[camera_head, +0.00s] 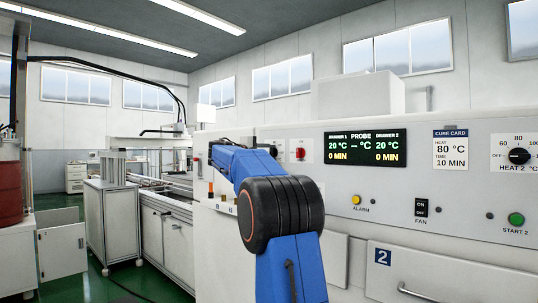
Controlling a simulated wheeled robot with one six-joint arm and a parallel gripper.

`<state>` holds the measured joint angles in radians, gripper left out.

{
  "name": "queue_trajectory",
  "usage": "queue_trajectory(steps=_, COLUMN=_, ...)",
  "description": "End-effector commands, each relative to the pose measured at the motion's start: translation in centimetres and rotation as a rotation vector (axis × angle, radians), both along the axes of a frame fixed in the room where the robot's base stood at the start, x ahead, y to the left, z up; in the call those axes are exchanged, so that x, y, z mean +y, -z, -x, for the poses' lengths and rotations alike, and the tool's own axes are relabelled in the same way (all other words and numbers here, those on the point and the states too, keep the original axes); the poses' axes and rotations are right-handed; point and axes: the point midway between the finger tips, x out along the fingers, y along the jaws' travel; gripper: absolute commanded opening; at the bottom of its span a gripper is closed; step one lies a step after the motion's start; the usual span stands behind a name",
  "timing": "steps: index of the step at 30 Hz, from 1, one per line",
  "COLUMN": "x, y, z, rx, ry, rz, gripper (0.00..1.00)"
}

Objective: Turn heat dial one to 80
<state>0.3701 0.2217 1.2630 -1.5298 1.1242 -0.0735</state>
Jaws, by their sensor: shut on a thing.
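My blue arm with its thick black joint fills the lower middle of the head view and reaches toward the left part of the white control panel (470,195). My gripper is hidden behind the arm, so its jaws and what they touch do not show. Heat dial one cannot be made out; the arm covers part of the panel's left side. The display (365,148) reads 20 °C and 0 MIN for drawer 1 and drawer 2, with dashes for the probe. The cure card (450,149) reads heat 80 °C, time 10 min.
The black HEAT 2 dial (519,156) is at the far right, above the green START 2 button (516,219). A red knob (300,149) sits left of the display. The alarm light (356,199), fan switch (421,207) and drawer 2 (450,270) are lower. Green floor (110,285) shows at left.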

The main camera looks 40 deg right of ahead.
Motion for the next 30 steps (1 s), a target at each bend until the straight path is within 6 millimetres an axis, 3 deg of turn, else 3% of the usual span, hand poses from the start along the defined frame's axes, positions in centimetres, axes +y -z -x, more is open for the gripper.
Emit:
queue_trajectory(steps=16, x=0.04, y=0.15, z=-0.11, rx=0.023, ry=-0.001, rz=0.0, gripper=0.1)
queue_trajectory(steps=17, x=0.04, y=0.15, z=-0.11, rx=0.023, ry=-0.001, rz=0.0, gripper=0.4)
queue_trajectory(steps=18, x=0.05, y=0.14, z=-0.1, rx=0.023, ry=-0.001, rz=0.0, gripper=0.49)
queue_trajectory(steps=30, x=0.47, y=0.04, z=-0.03, rx=0.022, ry=-0.001, rz=0.001, gripper=0.52)
